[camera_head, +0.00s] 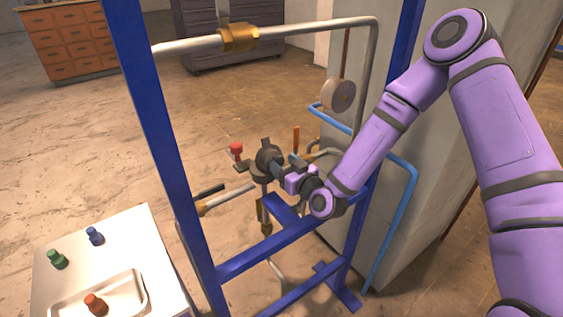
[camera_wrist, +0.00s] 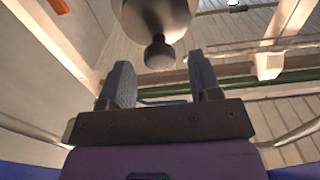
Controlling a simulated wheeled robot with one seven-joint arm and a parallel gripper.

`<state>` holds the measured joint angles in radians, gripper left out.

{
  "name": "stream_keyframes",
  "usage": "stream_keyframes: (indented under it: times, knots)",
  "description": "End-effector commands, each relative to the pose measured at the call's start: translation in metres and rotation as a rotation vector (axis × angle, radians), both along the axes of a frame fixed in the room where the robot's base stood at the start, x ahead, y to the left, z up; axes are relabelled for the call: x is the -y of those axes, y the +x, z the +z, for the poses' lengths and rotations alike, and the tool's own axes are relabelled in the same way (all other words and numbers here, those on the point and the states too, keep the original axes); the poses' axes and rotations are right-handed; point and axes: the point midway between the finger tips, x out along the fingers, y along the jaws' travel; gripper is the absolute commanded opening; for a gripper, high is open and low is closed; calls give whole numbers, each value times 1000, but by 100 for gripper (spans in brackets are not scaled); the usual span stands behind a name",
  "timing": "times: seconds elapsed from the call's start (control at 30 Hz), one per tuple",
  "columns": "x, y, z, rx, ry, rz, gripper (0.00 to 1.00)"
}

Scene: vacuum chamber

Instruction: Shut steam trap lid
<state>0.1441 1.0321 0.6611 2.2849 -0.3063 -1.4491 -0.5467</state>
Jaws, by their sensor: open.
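The steam trap appears to be the dark round body (camera_head: 267,157) on the pipework inside the blue frame. In the wrist view a grey metal rounded part (camera_wrist: 158,14) with a small round knob (camera_wrist: 159,55) hangs at the top; it looks like the trap's lid, though I cannot tell how far it stands open. My gripper (camera_head: 280,170) is right beside the dark body in the head view and partly covers it. In the wrist view my gripper (camera_wrist: 162,75) has its two fingers apart, with the knob between and just beyond their tips, apparently not gripped.
Blue frame posts (camera_head: 160,150) and a blue crossbar stand close around my forearm. A red-topped valve (camera_head: 237,150), an orange lever (camera_head: 296,139) and a round gauge (camera_head: 338,95) are nearby. A white table (camera_head: 125,230) with a tray (camera_head: 142,293) stands at lower left.

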Motion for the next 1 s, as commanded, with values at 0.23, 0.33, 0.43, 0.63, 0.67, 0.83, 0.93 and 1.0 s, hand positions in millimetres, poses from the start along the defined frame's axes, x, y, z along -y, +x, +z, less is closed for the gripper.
stream_keyframes:
  times: [0.23,0.33,0.43,0.63,0.67,0.83,0.93,1.0]
  knots:
    - [-9,15,0,-1,-1,-1,57]
    - [-10,16,0,-1,-1,-1,57]
    - [-10,16,0,-1,0,0,57]
    - [-10,15,0,-1,-1,0,30]
    - [-10,15,0,-1,-1,0,23]
    - [-10,15,0,-1,-1,0,0]
    - [-10,16,0,-4,-3,0,0]
    - [-11,16,1,-11,-9,0,0]
